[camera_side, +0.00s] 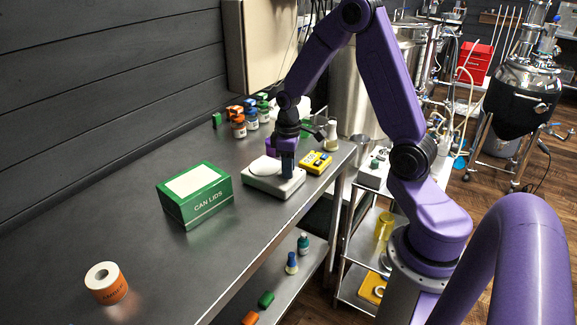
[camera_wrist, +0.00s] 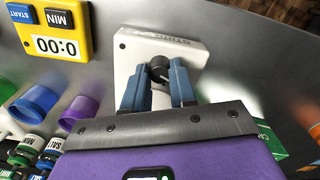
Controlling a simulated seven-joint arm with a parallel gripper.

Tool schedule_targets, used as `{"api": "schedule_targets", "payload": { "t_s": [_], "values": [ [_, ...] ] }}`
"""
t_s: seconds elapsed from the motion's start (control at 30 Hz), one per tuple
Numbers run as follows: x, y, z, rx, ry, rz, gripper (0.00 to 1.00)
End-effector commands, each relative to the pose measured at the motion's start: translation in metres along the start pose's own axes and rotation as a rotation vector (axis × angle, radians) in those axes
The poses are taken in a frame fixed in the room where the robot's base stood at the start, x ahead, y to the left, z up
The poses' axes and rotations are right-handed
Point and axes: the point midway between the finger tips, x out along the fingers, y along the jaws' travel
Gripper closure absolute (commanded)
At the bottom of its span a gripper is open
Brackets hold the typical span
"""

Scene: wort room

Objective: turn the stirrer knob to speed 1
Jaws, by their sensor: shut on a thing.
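The stirrer (camera_side: 271,184) is a low white box with a pale top plate on the steel bench; the wrist view also shows its white casing (camera_wrist: 140,50). Its knob (camera_wrist: 158,66) is small, round and black. My gripper (camera_side: 287,176) points down at the stirrer's front side, and in the wrist view its blue fingers (camera_wrist: 160,76) are shut on the knob from both sides. In the side view the fingers hide the knob. I cannot read the knob's pointer or any speed marks.
A yellow timer (camera_side: 315,163) lies just right of the stirrer; its display reads 0:00 in the wrist view. A green CAN LIDS box (camera_side: 194,194) stands to the left. Small bottles (camera_side: 239,127) stand behind. An orange-labelled roll (camera_side: 106,283) is at the front left, with clear bench between.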

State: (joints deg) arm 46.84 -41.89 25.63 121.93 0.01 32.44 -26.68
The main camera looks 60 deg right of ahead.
Motion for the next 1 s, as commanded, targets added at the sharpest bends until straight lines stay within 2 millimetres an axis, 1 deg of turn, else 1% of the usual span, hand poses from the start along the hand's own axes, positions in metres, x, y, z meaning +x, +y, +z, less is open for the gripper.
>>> {"api": "schedule_targets", "payload": {
  "t_s": [0.27,0.7,1.0],
  "values": [
    [-0.0004,-0.0003,-0.0006,0.119,0.0,0.0,1.0],
    [-0.0007,-0.0003,-0.0005,0.483,0.001,0.0,1.0],
    [-0.0007,-0.0002,-0.0008,0.675,0.002,0.0,1.0]
  ]
}}
